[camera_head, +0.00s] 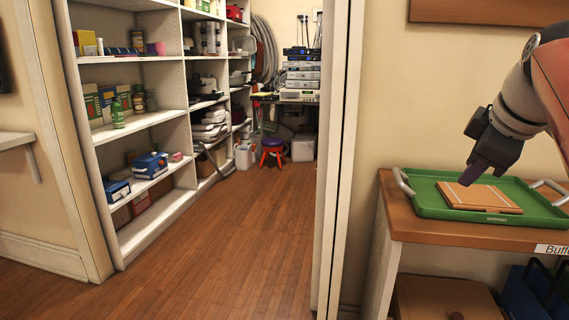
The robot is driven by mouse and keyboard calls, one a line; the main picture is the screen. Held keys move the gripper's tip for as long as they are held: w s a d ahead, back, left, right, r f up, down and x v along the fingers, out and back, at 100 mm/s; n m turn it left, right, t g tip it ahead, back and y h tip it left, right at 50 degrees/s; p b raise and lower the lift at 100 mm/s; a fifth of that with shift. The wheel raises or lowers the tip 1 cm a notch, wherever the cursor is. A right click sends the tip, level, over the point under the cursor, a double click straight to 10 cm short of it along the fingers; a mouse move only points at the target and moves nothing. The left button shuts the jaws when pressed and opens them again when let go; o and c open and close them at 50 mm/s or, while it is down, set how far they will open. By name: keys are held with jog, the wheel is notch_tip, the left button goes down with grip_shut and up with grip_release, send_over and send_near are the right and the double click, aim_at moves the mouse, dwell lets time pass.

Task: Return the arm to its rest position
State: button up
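My arm reaches in from the right edge of the head view. My gripper (472,178) points down and to the left, above the left part of a green tray (430,203). It is dark and seen from the side, so I cannot tell whether its fingers are apart. No held object shows at its tip. A flat wooden board (483,198) lies in the tray, below and right of the gripper, apart from it.
The tray stands on a wooden sideboard (425,232) labelled "Buffet", against a wall. A doorway left of it opens to a closet with loaded shelves (139,127), a purple-topped stool (272,143) and stacked electronics (301,77). The wood floor (225,240) is clear.

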jog(key=s+a+f+m, duration=0.3)
jog(key=s+a+f, duration=0.2)
jog(key=f, duration=0.4)
jog(key=s+a+f+m+g, duration=0.1)
jog(key=s+a+f+m, duration=0.2)
jog(key=f, duration=0.6)
jog(key=s+a+f+m, duration=0.3)
jog(key=s+a+f, duration=0.4)
jog(key=a+f, duration=0.1)
jog(key=shift+f+m+g+y, duration=0.3)
jog(key=shift+f+m+y, duration=0.1)
